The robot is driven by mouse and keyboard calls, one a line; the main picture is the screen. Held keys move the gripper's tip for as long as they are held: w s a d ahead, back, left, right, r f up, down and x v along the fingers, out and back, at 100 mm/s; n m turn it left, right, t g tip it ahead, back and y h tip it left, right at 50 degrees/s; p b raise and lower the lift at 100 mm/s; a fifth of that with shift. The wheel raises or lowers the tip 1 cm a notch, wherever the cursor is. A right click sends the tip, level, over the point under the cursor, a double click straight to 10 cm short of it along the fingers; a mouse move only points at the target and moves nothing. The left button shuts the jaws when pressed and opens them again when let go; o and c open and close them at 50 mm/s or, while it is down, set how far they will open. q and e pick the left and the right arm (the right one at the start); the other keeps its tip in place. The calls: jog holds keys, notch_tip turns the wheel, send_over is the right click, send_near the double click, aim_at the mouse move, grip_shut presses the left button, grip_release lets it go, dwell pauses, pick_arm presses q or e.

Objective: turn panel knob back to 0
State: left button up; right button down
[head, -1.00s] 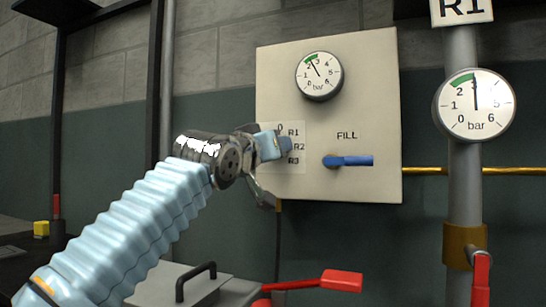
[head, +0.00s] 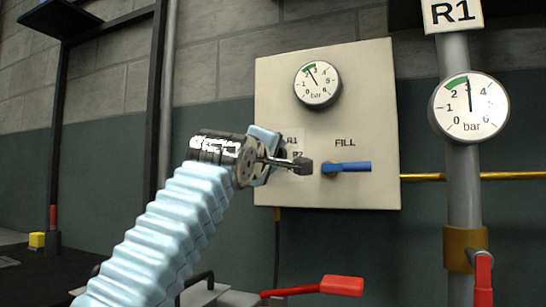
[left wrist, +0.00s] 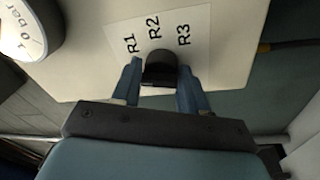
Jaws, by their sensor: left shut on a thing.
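The panel knob (left wrist: 160,66) is a dark, rounded grip on the white label plate (left wrist: 195,35) marked R1, R2 and R3. My left gripper (left wrist: 160,80) is shut on it, with one blue finger on each side in the left wrist view. In the head view my left gripper (head: 280,156) is in front of the panel's lower left part and hides the knob, the 0 mark and R3. Which mark the knob points at cannot be told. My right gripper is not in view.
The beige panel (head: 370,90) also carries a pressure gauge (head: 317,85) and a blue FILL lever (head: 348,167), which lies flat just right of my gripper. A pipe with a second gauge (head: 468,107) stands at right. A red-handled lever (head: 340,286) is below.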

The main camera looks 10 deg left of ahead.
pick_arm(q)
jog(key=shift+f+n, duration=0.2)
jog(key=shift+n, duration=1.2)
jog(key=shift+w+d, duration=0.1)
jog(key=o, duration=1)
jog(key=shift+r, duration=0.1)
jog(key=s+a+f+b, duration=0.1)
jog(key=s+b, duration=0.6)
jog(key=s, duration=0.6)
jog(key=shift+s+a+f, duration=0.15)
jog(key=shift+s+a, duration=0.15)
jog(key=shift+s, duration=0.1)
